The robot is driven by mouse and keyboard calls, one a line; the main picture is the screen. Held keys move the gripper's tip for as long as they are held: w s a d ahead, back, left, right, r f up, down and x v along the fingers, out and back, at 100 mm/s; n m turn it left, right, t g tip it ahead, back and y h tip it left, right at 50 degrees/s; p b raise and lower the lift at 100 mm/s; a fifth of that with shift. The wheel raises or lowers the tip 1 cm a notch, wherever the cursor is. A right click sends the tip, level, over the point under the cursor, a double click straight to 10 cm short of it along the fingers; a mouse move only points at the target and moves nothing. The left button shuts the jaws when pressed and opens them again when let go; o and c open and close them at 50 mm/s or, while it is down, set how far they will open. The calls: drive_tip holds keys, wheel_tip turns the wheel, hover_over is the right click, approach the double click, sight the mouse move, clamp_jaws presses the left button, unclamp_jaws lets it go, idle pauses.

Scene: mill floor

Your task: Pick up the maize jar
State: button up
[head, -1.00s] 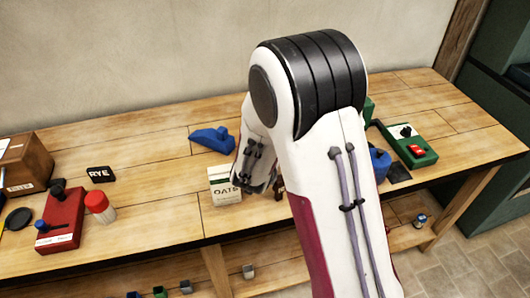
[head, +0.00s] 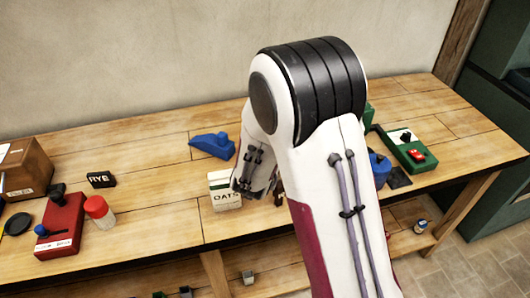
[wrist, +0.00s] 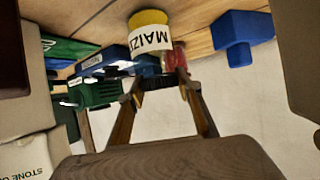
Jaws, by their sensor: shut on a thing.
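In the head view my arm hides the jar and the fingertips.
A green device (head: 410,155) is at right. The bench's left middle is clear.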

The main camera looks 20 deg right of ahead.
drive_tip(key=shift+r, duration=0.1)
drive_tip(key=shift+r, duration=4.95)
